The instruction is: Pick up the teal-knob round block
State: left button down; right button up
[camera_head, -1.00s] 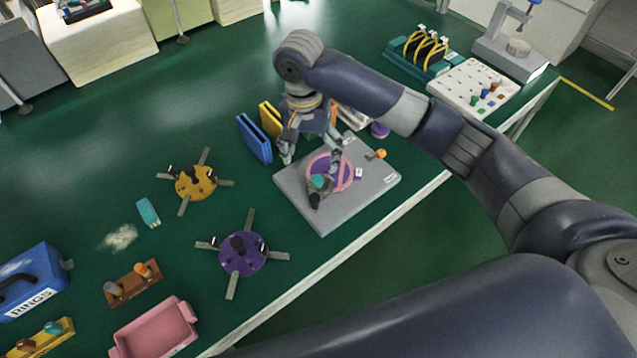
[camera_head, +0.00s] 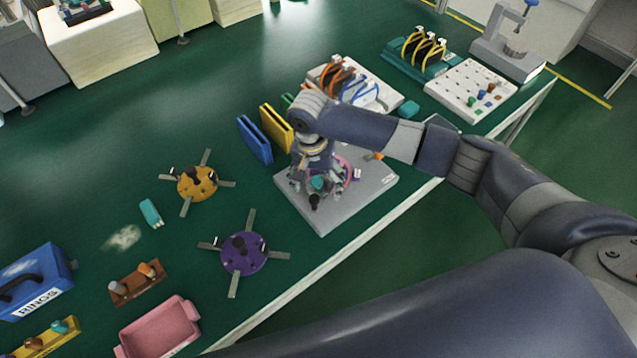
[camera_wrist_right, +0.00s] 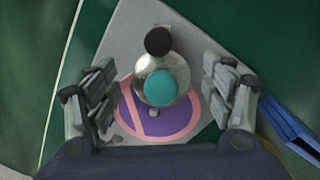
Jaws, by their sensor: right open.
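The teal-knob round block (camera_wrist_right: 161,86) is a round metal piece with a teal knob on top and a black knob at its edge. It stands at the rim of a purple disc with a pink ring (camera_wrist_right: 190,122) on the grey plate (camera_head: 340,212). In the head view the teal knob (camera_head: 317,183) shows just below my right gripper (camera_head: 318,186), which hides much of the disc. In the right wrist view the open fingers of my right gripper (camera_wrist_right: 161,92) stand on both sides of the block, apart from it. My left gripper is not in view.
Blue (camera_head: 255,139) and yellow (camera_head: 276,128) upright holders stand behind the plate. A purple fixture (camera_head: 240,262) and an orange fixture (camera_head: 196,183) with arms lie to the left. A pink tray (camera_head: 160,328) is at the lower left. The table's front edge runs close by the plate.

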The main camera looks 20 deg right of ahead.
aim_at(317, 178)
jog(key=c, duration=1.3)
jog(key=shift+r, duration=0.15)
jog(key=shift+w+r, duration=0.25)
jog(key=shift+r, duration=0.2)
jog(key=shift+c, duration=1.4)
notch_tip(317, 178, up, 2)
jog(key=shift+r+b, duration=0.2)
jog(key=shift+b, duration=0.35)
grip_shut()
jog(key=s+a, duration=0.2)
jog(key=s, duration=0.6)
jog(key=s+a+r+b, duration=0.1)
jog(key=s+a, duration=0.1)
jog(key=s, duration=0.5)
jog(key=shift+s+a+r, duration=0.25)
jog(key=shift+s+a, duration=0.1)
jog(key=shift+a, duration=0.05)
